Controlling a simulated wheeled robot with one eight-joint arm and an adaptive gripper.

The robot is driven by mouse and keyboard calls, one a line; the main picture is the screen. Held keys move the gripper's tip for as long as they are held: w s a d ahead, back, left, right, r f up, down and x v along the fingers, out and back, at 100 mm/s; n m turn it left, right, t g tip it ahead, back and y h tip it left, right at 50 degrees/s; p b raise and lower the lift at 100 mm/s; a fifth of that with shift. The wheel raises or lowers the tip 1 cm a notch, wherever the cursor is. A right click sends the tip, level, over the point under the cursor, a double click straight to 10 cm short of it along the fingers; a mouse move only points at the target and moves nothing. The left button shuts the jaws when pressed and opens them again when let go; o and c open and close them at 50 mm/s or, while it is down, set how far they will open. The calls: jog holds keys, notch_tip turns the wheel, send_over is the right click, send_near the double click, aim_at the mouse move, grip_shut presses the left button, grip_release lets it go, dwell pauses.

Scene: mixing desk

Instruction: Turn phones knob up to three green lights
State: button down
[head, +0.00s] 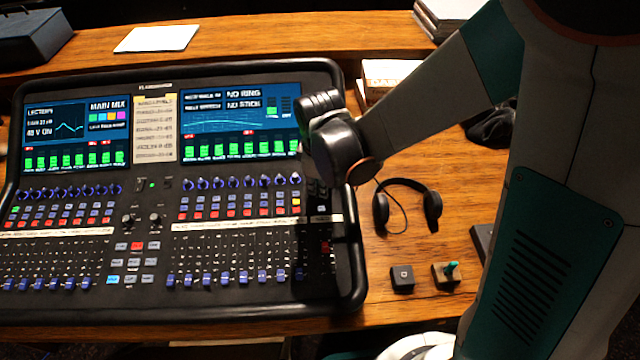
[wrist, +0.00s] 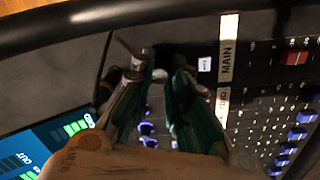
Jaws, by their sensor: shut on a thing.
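My gripper (wrist: 162,72) shows in the wrist view with its two green fingers closed in on the desk's dark panel, near the strip labelled MAIN. It is shut on what appears to be the phones knob, which the fingertips mostly hide. No label on it can be read. The mixing desk (head: 75,258) fills the left half of the head view. There my wrist covers the desk's right edge and hides the fingertips and the knob. I cannot make out the lights beside the knob.
Two lit screens (head: 240,122) stand above rows of blue knobs and faders. Headphones (head: 432,205), a small black block (head: 402,278) and a wooden block with a teal stick (head: 447,275) lie right of the desk. A white sheet (head: 157,38) lies behind it.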

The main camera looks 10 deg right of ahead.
jog(key=m+b, duration=0.1)
jog(key=m, duration=0.6)
dwell(0.6)
jog(key=c, duration=1.5)
grip_release()
